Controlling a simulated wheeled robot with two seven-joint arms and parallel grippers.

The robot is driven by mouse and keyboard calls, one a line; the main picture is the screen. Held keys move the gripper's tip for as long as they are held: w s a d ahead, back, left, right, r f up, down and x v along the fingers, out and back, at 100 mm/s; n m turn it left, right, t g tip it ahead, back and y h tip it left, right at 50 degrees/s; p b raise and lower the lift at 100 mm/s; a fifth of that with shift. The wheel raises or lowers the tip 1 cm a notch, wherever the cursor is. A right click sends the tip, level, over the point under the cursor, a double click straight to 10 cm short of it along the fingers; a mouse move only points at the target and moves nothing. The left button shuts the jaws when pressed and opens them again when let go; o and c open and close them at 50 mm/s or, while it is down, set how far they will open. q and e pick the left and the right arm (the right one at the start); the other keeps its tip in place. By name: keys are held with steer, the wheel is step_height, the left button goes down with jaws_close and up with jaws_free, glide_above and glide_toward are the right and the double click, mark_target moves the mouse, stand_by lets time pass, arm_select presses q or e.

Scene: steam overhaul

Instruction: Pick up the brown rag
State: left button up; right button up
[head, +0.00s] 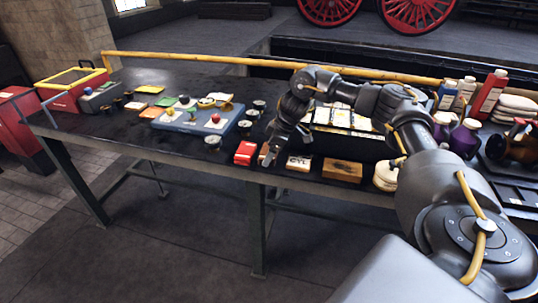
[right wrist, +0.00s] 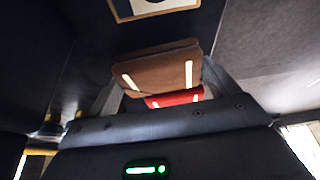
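A brown folded rag with pale stripes (right wrist: 160,70) lies just ahead of my right gripper in the right wrist view. In the head view its small brown edge (head: 264,153) shows at the table's front edge, beside a red folded rag (head: 245,153). My right gripper (right wrist: 160,82) has its fingers spread on either side of the brown rag, close to its edges; whether they touch it is hard to tell. The red rag (right wrist: 174,99) shows below the brown one in the right wrist view. My left gripper is in neither view.
A CYL-marked block (head: 299,163) and a brown box (head: 342,170) stand just right of my gripper. A blue-grey tray (head: 180,127) with colored parts lies left. Purple bottles (head: 465,136) stand far right. A yellow rail (head: 250,61) runs along the table's back.

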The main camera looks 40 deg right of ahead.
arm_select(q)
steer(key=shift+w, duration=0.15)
arm_select(e)
steer(key=c, duration=0.5)
steer(key=shift+o, duration=0.2)
steer(key=shift+r, duration=0.5)
steer(key=r, duration=0.1)
steer(key=s+r, duration=0.1)
steer(key=r, duration=0.1)
steer(key=a+r+b, duration=0.1)
steer(key=shift+s+r, duration=0.25)
steer(key=shift+s, duration=0.05)
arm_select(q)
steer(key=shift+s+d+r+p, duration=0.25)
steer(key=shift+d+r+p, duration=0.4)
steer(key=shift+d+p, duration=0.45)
arm_select(e)
steer(key=s+a+r, duration=0.6)
steer(key=s+r, duration=0.1)
steer(key=s, duration=0.3)
steer(key=shift+a+r, duration=0.25)
steer(key=shift+a, duration=0.05)
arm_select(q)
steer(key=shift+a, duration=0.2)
arm_select(e)
steer(key=shift+s, duration=0.1)
